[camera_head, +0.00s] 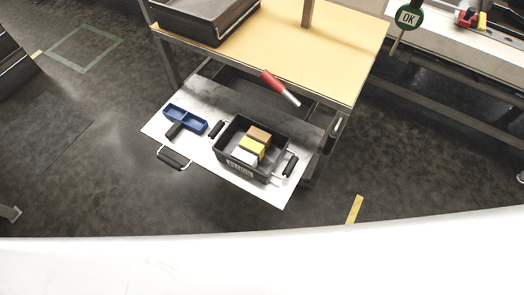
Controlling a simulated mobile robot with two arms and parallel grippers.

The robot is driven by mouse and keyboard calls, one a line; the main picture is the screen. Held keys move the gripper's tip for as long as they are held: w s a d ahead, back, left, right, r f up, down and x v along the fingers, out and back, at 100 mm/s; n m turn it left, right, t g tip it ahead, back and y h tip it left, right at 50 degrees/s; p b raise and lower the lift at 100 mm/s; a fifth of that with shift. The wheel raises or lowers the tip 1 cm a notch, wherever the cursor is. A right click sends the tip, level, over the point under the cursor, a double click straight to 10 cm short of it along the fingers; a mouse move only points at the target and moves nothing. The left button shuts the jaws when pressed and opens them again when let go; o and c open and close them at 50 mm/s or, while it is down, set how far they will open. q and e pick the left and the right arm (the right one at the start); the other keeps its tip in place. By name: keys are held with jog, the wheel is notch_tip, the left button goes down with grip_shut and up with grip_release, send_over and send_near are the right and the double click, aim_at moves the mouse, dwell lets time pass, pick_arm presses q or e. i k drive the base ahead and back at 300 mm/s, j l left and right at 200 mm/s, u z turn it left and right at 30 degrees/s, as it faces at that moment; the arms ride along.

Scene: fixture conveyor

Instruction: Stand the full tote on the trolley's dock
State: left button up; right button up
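A dark grey open tote (228,147) holds a brown, a yellow and a white block. It has a black-gripped handle at each end and a pale label on its front. It sits on a light grey pulled-out drawer or shelf (205,152) below a yellow-topped bench. Neither of my grippers is in view, and nothing is touching the tote. I cannot make out a trolley or its dock for certain.
A blue two-compartment tray (185,119) lies left of the tote. The drawer has a black handle (173,158) in front. The yellow benchtop (335,45) carries a dark bin (205,18) and overhangs behind. A red-and-silver cylinder (280,88) is at its edge.

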aim_at(300, 58)
jog(key=i+j+z, duration=0.15)
jog(key=j+z, duration=0.35)
jog(key=j, duration=0.2)
jog(key=j+z, duration=0.45)
jog(key=j, duration=0.25)
jog(key=i, duration=0.05)
